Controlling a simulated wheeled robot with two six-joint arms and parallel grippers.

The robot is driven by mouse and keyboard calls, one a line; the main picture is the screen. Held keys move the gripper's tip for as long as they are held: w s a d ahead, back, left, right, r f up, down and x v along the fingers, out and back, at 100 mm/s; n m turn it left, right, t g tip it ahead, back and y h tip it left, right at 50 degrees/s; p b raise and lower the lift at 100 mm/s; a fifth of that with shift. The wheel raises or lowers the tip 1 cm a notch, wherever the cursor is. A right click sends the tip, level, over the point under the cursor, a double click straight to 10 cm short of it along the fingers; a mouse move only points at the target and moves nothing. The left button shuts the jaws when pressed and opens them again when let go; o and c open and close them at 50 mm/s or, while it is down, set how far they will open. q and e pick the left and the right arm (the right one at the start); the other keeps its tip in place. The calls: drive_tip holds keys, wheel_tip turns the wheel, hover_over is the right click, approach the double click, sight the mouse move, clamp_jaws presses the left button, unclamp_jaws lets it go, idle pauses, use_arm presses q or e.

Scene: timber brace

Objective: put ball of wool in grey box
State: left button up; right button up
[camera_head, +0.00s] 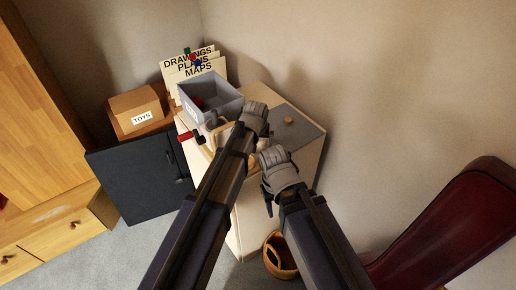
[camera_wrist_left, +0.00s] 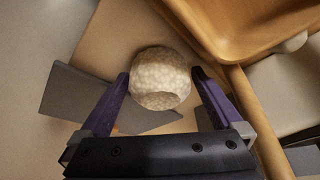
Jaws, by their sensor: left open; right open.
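In the left wrist view a cream, knobbly ball of wool (camera_wrist_left: 160,70) lies on a tan surface. My left gripper (camera_wrist_left: 160,88) is open, with one finger on each side of the ball; I cannot tell whether they touch it. In the head view my left gripper (camera_head: 256,112) is over the cabinet top, just right of the grey box (camera_head: 222,105), and hides what lies beneath it. The grey box is open-topped, with something dark red inside. My right gripper (camera_head: 275,172) is open, lower and nearer, at the cabinet's front.
A cardboard box marked TOYS (camera_head: 135,108) stands left of the grey box. Card files (camera_head: 190,62) stand behind it. A grey panel (camera_head: 305,129) with a small tan round thing (camera_head: 288,120) lies to the right. A wooden piece (camera_wrist_left: 235,30) is close beside the left gripper.

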use_arm(q)
drive_tip(key=shift+c, duration=0.4)
drive_tip(key=c, duration=1.3)
wheel_tip(320, 180, up, 10)
drive_tip(key=p, duration=1)
